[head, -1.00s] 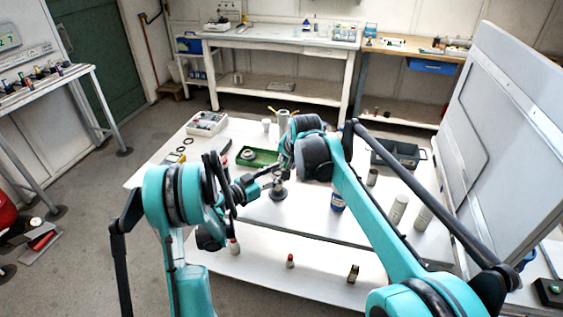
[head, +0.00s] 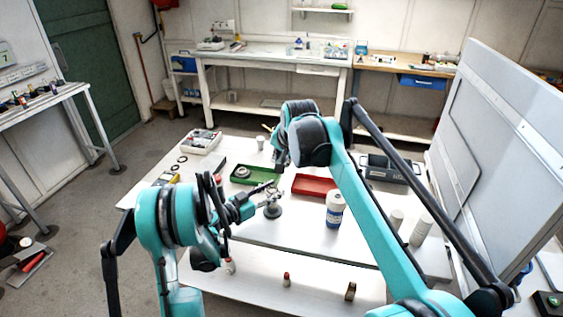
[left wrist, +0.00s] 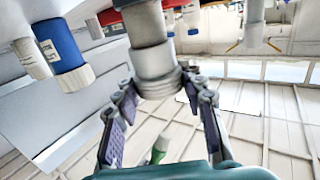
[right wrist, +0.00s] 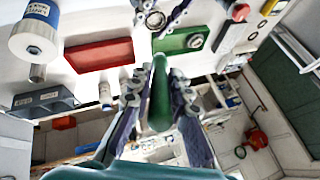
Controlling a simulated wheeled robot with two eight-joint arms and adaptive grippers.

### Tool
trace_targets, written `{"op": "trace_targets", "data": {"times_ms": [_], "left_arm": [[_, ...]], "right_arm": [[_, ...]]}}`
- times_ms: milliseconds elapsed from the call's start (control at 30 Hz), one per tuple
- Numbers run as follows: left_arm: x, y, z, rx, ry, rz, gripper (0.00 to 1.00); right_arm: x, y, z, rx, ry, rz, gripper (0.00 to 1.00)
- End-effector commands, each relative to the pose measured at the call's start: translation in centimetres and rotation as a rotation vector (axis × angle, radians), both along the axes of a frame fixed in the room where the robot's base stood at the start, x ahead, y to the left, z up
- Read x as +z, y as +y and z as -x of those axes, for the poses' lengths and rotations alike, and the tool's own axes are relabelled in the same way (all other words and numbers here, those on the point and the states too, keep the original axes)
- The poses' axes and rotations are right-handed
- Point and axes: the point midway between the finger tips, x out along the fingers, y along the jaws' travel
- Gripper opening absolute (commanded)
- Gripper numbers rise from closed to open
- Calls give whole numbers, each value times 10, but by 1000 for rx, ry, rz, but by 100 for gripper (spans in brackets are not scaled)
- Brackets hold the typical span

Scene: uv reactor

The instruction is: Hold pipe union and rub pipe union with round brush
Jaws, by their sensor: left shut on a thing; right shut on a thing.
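The grey metal pipe union (head: 273,209) stands over the white table in the head view. My left gripper (head: 262,190) reaches it from the left. In the left wrist view its fingers (left wrist: 158,92) are shut around the ringed end of the union (left wrist: 152,62). In the right wrist view my right gripper (right wrist: 158,80) is shut on the round brush (right wrist: 161,95), whose green handle lies between the fingers. The union's round open end (right wrist: 155,20) shows beyond the brush, apart from it. In the head view my right arm hides the right gripper and brush. The bristles cannot be made out.
A green tray (head: 240,180) and a red tray (head: 315,185) lie behind the union. A blue and white bottle (head: 335,212) and white cylinders (head: 421,230) stand to the right. A dark bin (head: 388,172) is at the back right. Small bottles (head: 287,279) stand on the front ledge.

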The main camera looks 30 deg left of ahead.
Motion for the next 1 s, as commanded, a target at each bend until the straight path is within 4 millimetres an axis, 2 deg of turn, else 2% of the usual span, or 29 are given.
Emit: {"op": "trace_targets", "data": {"times_ms": [267, 300, 367, 400, 767, 867, 1000], "left_arm": [[0, 0, 0, -1, 0, 0, 4], [0, 0, 0, -1, 0, 0, 45], [0, 0, 0, -1, 0, 0, 61], [0, 0, 0, -1, 0, 0, 64], [0, 2, 5, 1, 0, 0, 64], [1, 8, 18, 3, 0, 0, 64], [2, 19, 46, 5, 0, 0, 64]], "right_arm": [[0, 0, 0, 0, 0, 0, 0], [0, 0, 0, 0, 0, 0, 0], [0, 0, 0, 0, 0, 0, 0], [0, 0, 0, 0, 0, 0, 0], [0, 0, 0, 0, 0, 0, 0], [0, 0, 0, 0, 0, 0, 0], [0, 0, 0, 0, 0, 0, 0]]}}
